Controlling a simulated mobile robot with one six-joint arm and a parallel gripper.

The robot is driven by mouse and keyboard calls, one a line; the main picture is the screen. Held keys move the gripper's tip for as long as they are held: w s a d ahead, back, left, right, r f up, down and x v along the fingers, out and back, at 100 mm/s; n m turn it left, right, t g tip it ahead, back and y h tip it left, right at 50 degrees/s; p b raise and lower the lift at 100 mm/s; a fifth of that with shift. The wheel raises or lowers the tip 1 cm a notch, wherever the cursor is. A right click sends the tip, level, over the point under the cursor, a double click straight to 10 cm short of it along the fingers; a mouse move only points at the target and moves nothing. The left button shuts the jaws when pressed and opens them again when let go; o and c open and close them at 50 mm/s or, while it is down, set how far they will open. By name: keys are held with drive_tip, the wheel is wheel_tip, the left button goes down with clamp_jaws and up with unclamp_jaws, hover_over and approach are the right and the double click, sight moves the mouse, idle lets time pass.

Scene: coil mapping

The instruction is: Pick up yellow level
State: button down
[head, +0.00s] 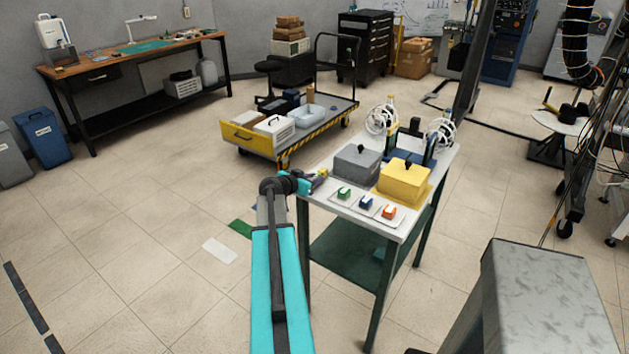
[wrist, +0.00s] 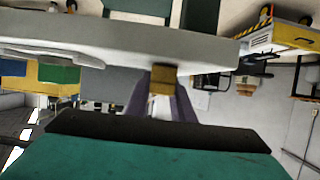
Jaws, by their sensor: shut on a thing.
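The yellow level shows as a small yellow block (wrist: 163,82) between the purple fingers of my gripper (wrist: 161,98) in the wrist view, where the scene appears upside down. In the head view my gripper (head: 319,180) is at the left edge of the white table (head: 335,199), with a small yellow bit of the level (head: 322,173) showing at its tips. My gripper is shut on the level. Most of the level is hidden by the fingers, and I cannot tell whether it still touches the table.
On the table stand a grey box (head: 357,166) and a yellow box (head: 405,181), each with a black knob. In front lie small green (head: 343,194), blue (head: 366,203) and orange (head: 389,212) blocks. White coils (head: 381,119) stand behind.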

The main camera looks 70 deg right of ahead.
wheel_tip(320, 180, up, 10)
drive_tip(key=b, duration=0.2)
idle(0.6)
drive_tip(key=shift+f, duration=0.15)
idle(0.5)
